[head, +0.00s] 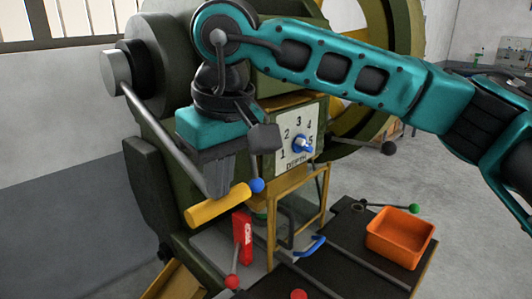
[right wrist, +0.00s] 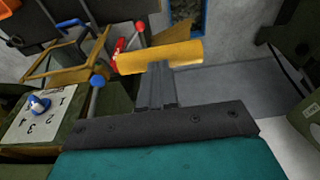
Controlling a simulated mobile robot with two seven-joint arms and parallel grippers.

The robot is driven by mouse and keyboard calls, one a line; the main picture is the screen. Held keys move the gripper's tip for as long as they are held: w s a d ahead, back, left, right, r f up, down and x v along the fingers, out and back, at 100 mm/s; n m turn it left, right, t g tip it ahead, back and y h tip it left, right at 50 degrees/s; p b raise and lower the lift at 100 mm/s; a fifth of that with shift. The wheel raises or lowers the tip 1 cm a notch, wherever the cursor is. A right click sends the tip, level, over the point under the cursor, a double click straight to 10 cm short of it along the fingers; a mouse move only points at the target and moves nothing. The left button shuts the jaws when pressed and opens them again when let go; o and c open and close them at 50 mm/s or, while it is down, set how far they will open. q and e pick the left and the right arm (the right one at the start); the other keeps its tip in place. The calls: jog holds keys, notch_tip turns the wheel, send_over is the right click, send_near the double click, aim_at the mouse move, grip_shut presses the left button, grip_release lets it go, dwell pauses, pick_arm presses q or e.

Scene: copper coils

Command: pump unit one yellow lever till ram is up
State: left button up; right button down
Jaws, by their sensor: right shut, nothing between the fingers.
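The yellow lever handle (head: 218,206) is a thick cylinder on the end of a long grey rod (head: 170,128), which slopes down from a hub on the green machine's left side. My right gripper (head: 221,190) points down just above the handle, shut and empty. In the right wrist view its closed fingers (right wrist: 157,72) reach the side of the yellow handle (right wrist: 175,55); I cannot tell whether they press on it. I cannot make out the ram clearly behind the gripper and yellow frame. My left gripper is not in view.
A depth dial (head: 299,140) with a blue knob faces front. A blue ball (head: 257,185) is close beside the gripper, and a red block (head: 242,238) is below. An orange bin (head: 400,238) stands on the dark bench at right. Grey floor is open further right.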

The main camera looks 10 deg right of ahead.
jog(key=shift+b+x, duration=0.5)
jog(key=shift+x, duration=0.3)
jog(key=shift+s, duration=0.2)
jog(key=shift+f, duration=0.1)
jog(key=b+x, duration=0.2)
jog(key=x, duration=0.1)
jog(key=b+x, duration=0.1)
jog(key=x, duration=0.1)
jog(key=shift+w+a+f, duration=0.1)
jog(key=shift+w+a, duration=0.15)
jog(key=shift+w, duration=0.15)
jog(key=shift+w+f, duration=0.1)
jog(key=shift+f, duration=0.05)
